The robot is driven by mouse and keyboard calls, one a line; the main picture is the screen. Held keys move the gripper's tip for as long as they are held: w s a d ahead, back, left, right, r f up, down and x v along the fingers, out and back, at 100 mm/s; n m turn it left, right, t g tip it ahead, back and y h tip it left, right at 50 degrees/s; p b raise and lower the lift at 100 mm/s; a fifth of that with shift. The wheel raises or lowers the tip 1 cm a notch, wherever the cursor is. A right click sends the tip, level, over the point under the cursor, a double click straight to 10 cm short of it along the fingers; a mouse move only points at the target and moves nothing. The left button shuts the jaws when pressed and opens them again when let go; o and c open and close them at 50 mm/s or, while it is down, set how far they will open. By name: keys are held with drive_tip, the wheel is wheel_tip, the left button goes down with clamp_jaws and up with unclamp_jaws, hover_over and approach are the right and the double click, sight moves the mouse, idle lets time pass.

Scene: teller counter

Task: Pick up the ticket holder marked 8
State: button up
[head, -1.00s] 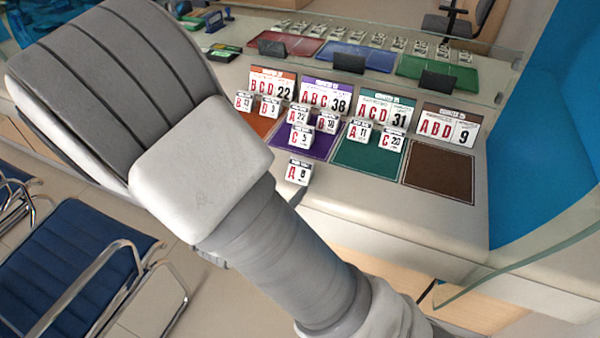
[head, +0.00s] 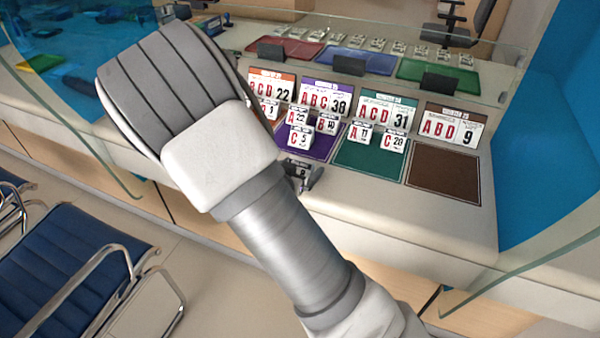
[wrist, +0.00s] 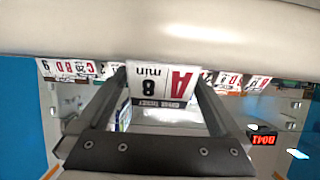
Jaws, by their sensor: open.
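The ticket holder marked 8 (wrist: 160,84) shows upside down in the wrist view, a white card with a red A, a black 8 and "min". It stands between the two fingers of my gripper (wrist: 162,80), which are open on either side of it. I cannot tell whether a finger touches it. In the head view my gripper (head: 303,178) is at the counter's front, just before the purple mat, and mostly hides the holder there.
Other small holders stand on the purple mat (head: 318,154) and green mat (head: 350,157), behind my gripper. Larger signs stand behind them, including ABD 9 (head: 447,130). The brown mat (head: 445,177) is bare. A glass screen (head: 400,45) stands farther back.

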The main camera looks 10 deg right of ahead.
drive_tip(key=shift+c, duration=0.3)
drive_tip(key=c, duration=1.2)
drive_tip(key=shift+r, duration=0.1)
